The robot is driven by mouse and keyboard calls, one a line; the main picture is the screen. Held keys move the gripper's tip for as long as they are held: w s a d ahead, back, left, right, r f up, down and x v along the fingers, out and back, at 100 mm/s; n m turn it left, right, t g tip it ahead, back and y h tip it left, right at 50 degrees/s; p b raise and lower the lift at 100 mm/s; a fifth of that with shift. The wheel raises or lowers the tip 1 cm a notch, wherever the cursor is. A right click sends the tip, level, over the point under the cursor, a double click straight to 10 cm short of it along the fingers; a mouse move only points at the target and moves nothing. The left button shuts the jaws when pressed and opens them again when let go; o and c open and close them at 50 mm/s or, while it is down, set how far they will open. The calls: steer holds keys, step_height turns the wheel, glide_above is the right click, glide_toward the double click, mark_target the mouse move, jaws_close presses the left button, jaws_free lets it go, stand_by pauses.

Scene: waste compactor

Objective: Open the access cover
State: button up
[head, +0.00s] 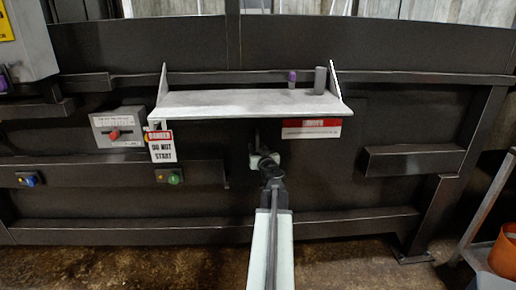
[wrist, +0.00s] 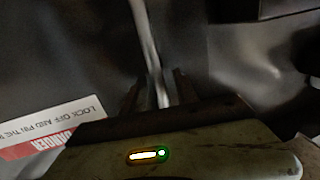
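The dark access cover (head: 225,145) seems to be the panel under the white shelf; its edges are hard to make out. A red-and-white label (head: 311,128) is on it, and the label also shows in the wrist view (wrist: 50,128). My gripper (head: 257,143) is in front of the panel, below the shelf. In the wrist view a slim grey bar handle (wrist: 146,40) runs down between the two dark fingers of my gripper (wrist: 160,88). The fingers look apart, with small gaps on either side of the bar. Its lower end is hidden by my gripper.
The white shelf (head: 235,103) juts out above my gripper, with a purple-topped item (head: 292,79) and a grey cylinder (head: 320,80) on it. An orange bucket (head: 505,252) is at lower right.

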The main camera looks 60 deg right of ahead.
steer(key=shift+c, duration=0.4)
jaws_close()
steer(key=shift+w+a, duration=0.1)
stand_by(0.8)
